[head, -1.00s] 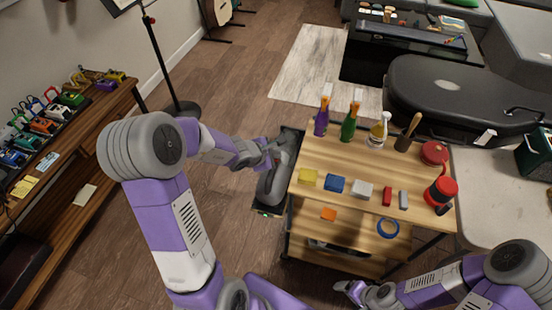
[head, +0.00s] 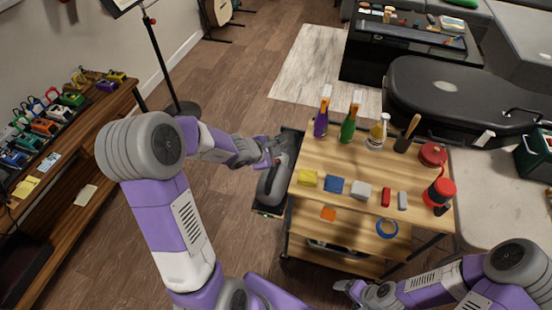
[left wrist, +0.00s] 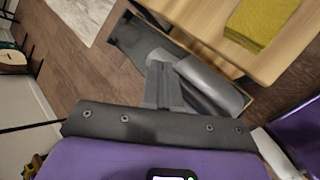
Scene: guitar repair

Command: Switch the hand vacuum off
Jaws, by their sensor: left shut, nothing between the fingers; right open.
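The grey hand vacuum (head: 273,182) sits in a dark holder (head: 266,211) on the left side of the wooden cart. Small lights show at the holder's near end. My left gripper (head: 275,157) is at the upper part of the vacuum, its fingers shut with nothing between them. In the left wrist view the shut fingertips (left wrist: 160,70) lie over the grey vacuum body (left wrist: 212,82) and hide part of it. I cannot tell whether they touch it, and no switch can be made out. My right gripper (head: 347,287) is open and empty, low in front of the cart.
The cart top (head: 335,155) holds bottles, coloured blocks and red-lidded containers. The floor between bench and cart is clear.

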